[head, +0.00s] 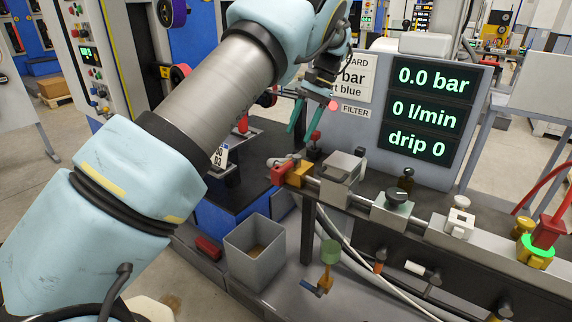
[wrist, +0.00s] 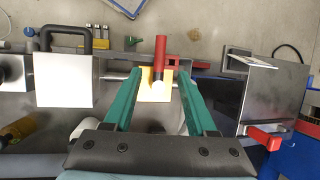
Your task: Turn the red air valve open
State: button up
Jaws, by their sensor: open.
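The red air valve shows as a red handle (head: 280,174) on a yellow body (head: 299,173) at the left end of the pipe line. In the wrist view the red handle (wrist: 160,54) points away from me over the yellow body (wrist: 150,90). My gripper (head: 304,117) is open and empty, with green fingers, and stands above the valve in the head view. In the wrist view the fingers (wrist: 162,73) lie on either side of the handle, apart from it. The display panel (head: 460,70) reads 0.0 bar, 0 l/min and drip 0.
A metal block (head: 342,178) and a dark knob unit (head: 398,197) stand along the line right of the valve. A grey bin (head: 240,262) is below. Another red lever (wrist: 265,138) is on the grey box at right in the wrist view. A green ring (head: 537,247) glows at far right.

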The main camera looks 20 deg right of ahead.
aim_at(285, 166)
jog(key=p+x, duration=0.2)
jog(key=x, duration=0.8)
jog(key=shift+a+f, duration=0.15)
jog(key=shift+f, duration=0.1)
jog(key=shift+c, duration=0.3)
grip_shut()
dwell(0.7)
